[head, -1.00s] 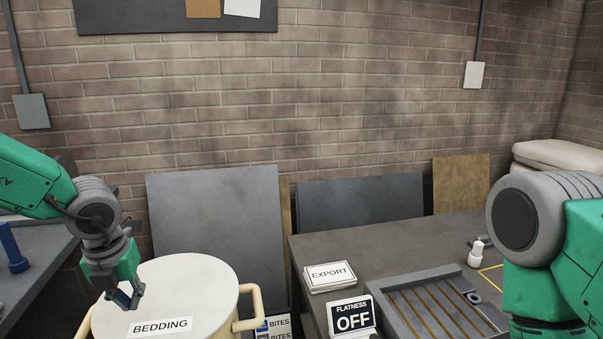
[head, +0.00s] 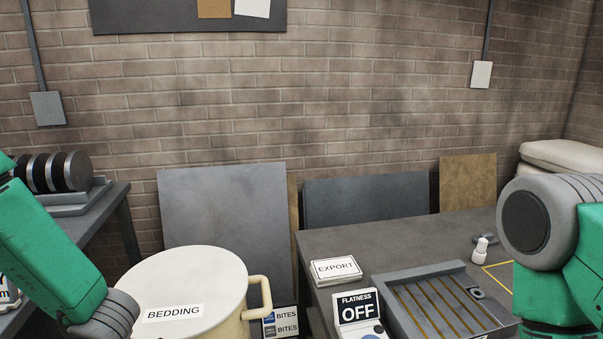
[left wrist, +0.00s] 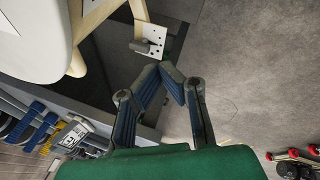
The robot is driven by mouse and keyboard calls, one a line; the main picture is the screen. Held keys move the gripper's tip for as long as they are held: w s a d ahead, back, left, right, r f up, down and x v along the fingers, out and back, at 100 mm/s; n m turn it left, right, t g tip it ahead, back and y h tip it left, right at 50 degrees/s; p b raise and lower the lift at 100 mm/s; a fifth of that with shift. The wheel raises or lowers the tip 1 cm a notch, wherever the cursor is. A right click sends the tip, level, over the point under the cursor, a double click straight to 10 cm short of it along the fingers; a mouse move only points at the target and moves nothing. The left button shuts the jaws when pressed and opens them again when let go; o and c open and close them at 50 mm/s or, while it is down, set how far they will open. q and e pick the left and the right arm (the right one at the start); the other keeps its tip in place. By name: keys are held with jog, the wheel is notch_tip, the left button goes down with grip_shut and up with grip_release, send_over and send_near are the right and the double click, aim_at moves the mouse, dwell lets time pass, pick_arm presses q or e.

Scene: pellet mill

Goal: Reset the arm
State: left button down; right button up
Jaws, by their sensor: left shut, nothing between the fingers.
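My left gripper (left wrist: 165,75) shows in the left wrist view with its fingertips together and nothing between them. It hangs in free space over the grey floor, beside the cream bin. In the head view my left arm (head: 50,250) comes in from the left and runs down out of the picture, so its gripper is hidden there. My right arm (head: 550,250) stands at the right edge of the head view, and its gripper is out of the picture.
The cream BEDDING bin (head: 190,280) stands near my left arm. The right table (head: 410,240) holds EXPORT cards (head: 335,270), a FLATNESS OFF sign (head: 357,306) and a slotted tray (head: 435,305). Dark discs (head: 60,172) sit on the left table. Grey floor (left wrist: 245,70) is open beside the gripper.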

pick_arm(q)
jog(key=s+d+f+m+g+h, duration=0.15)
jog(key=s+f+m, duration=0.25)
jog(key=s+m, duration=0.4)
jog(key=s+d+f+m+h, duration=0.1)
jog(key=s+d+f+m, duration=0.25)
jog(key=s+m, duration=0.55)
jog(key=s+d+f+m+g+h, duration=0.1)
jog(key=s+d+f+m+h, duration=0.1)
jog(key=s+f+m, duration=0.45)
notch_tip(320, 180, down, 16)
jog(key=w+d+m+t+b, duration=0.1)
jog(key=m+b, duration=0.1)
jog(key=b, duration=1.6)
jog(key=shift+w, duration=0.35)
jog(key=shift+f, duration=0.1)
jog(key=shift+w, duration=0.15)
